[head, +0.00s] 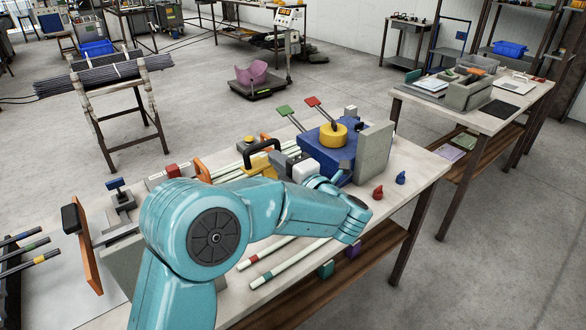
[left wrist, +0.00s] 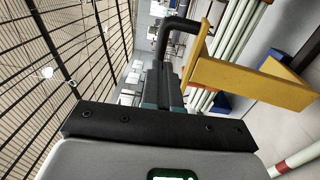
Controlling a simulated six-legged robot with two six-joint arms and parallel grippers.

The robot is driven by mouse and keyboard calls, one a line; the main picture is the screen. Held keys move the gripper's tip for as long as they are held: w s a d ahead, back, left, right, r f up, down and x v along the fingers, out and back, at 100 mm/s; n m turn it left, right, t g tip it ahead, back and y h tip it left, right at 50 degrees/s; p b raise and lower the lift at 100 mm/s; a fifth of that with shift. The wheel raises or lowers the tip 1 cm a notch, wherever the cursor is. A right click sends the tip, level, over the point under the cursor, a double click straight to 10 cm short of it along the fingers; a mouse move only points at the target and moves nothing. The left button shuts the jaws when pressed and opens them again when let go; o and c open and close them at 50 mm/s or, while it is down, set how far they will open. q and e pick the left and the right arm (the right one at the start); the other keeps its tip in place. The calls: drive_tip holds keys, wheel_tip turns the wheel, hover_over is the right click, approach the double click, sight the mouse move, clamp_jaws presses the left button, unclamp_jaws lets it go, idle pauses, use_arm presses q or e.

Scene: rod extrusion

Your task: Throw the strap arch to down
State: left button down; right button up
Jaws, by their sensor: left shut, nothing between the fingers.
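The strap arch looks like the black arched handle (head: 262,152) on the yellow bracket (head: 258,168) at the middle of the near bench; it stands raised. In the left wrist view the black arch (left wrist: 178,27) is at top centre, by the yellow bracket (left wrist: 235,80). My left gripper (head: 281,159) is right beside the arch, on its right side in the head view, partly hidden by my arm. In the left wrist view its fingers (left wrist: 163,88) are together, with nothing between them. I cannot tell whether they touch the arch. My right gripper is not in view.
A blue box with a yellow round top (head: 333,134) and a grey upright block (head: 373,152) stand right of my gripper. Pale rods (head: 290,260) lie along the front of the bench. A red peg (head: 378,192) and a blue peg (head: 401,178) stand at the right.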

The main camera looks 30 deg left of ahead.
use_arm(q)
drive_tip(key=shift+x, duration=1.6)
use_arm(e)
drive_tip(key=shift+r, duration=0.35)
use_arm(q)
drive_tip(key=shift+a+f, duration=0.1)
